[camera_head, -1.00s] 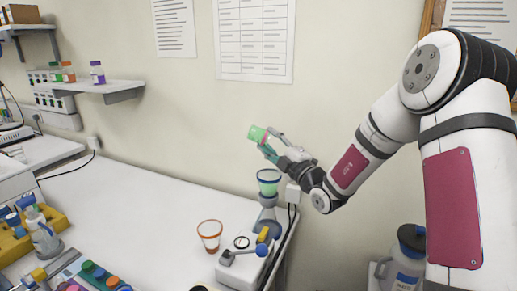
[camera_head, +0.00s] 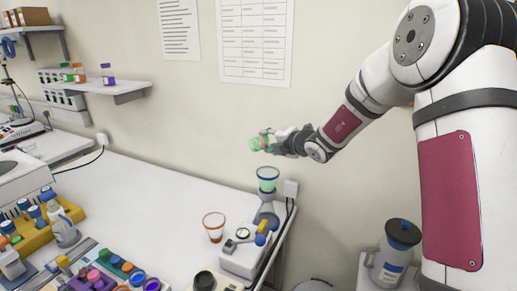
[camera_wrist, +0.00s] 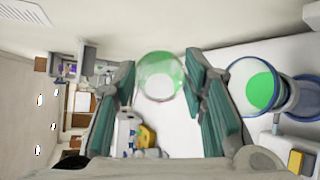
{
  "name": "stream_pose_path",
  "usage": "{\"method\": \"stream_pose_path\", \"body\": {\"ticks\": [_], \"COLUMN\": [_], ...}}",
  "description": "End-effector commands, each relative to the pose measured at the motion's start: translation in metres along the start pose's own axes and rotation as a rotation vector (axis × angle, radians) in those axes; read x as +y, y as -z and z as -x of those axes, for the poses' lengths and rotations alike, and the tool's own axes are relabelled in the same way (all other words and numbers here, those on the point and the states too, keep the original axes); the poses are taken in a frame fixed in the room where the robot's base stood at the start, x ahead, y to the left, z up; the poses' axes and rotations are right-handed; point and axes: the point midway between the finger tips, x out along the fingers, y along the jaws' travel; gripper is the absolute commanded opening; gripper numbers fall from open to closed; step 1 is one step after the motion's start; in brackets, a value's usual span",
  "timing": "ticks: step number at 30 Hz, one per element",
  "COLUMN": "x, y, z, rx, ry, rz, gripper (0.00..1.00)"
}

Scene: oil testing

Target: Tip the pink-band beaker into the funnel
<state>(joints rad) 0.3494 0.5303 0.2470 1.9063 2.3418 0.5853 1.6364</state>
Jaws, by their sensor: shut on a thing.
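The pink-band beaker (camera_head: 256,144) is a clear cup with green contents, and its pink band is only partly visible at the fingers. My gripper (camera_head: 267,141) is shut on it, holding it tipped over to the left in the head view. The beaker also shows between my green fingers in the wrist view (camera_wrist: 160,76). The funnel (camera_head: 267,174) has a blue rim and green inside, and stands upright below my gripper, apart from the beaker. In the wrist view the funnel (camera_wrist: 256,88) is right of my fingers. I cannot tell whether liquid is flowing.
An orange-rimmed cup (camera_head: 213,226) stands on the white bench (camera_head: 140,195), left of a small grey device (camera_head: 243,250) with a yellow-tipped handle. Racks with coloured caps (camera_head: 110,268) fill the front left. A dark-lidded container (camera_head: 398,248) is at the right. The middle of the bench is clear.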

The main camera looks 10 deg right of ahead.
Motion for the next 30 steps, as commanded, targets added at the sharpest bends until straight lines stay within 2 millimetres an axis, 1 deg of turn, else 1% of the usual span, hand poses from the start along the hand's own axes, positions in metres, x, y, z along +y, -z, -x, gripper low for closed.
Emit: {"method": "stream_pose_path", "body": {"ticks": [1, 3, 10, 21, 30], "x": [0.0030, 0.0023, 0.0029, 0.0053, 0.0062], "y": [0.0004, -0.0001, 0.0004, -0.0005, -0.0010], "z": [0.0008, 0.0002, -0.0003, 0.0029, 0.0027], "rx": [0.000, 0.000, 0.001, 0.002, 0.001], "ry": [0.029, 0.064, 0.134, 0.397, 0.488], "rz": [0.034, 0.069, 0.139, 0.398, 0.490], "gripper": [0.10, 0.10, 0.10, 0.10, 0.10]}}
